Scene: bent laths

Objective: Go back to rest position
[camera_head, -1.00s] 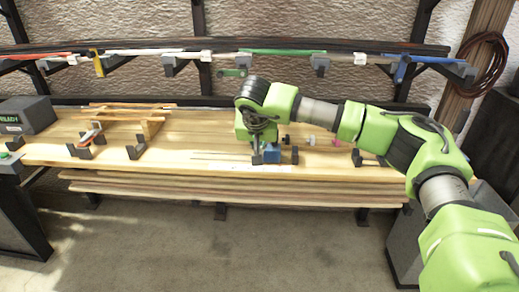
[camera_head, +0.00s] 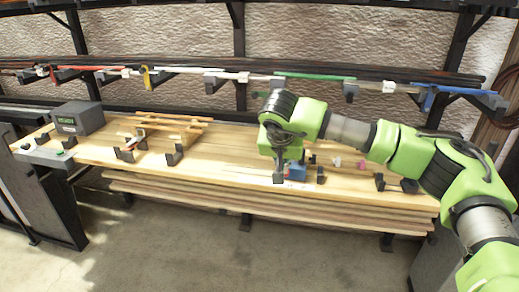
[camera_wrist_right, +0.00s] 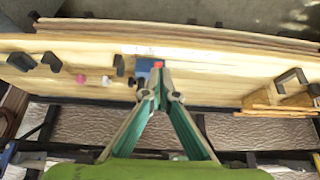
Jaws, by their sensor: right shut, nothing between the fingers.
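My right gripper (camera_head: 279,178) hangs over the workbench (camera_head: 225,165) in the head view, with my green arm coming in from the right. In the right wrist view its fingertips (camera_wrist_right: 160,75) meet, shut and empty. A small blue block (camera_head: 297,172) stands on the bench just to the right of the gripper in the head view. It also shows in the wrist view (camera_wrist_right: 145,68), partly hidden behind the fingers; I cannot tell whether they touch it. My left arm and gripper are not in view.
Wooden pieces (camera_head: 172,121) and dark brackets (camera_head: 174,155) are on the bench's left part, near a dark box (camera_head: 78,118). Pink and white knobs (camera_head: 337,162) stand right of the gripper. The floor (camera_head: 200,255) in front is clear.

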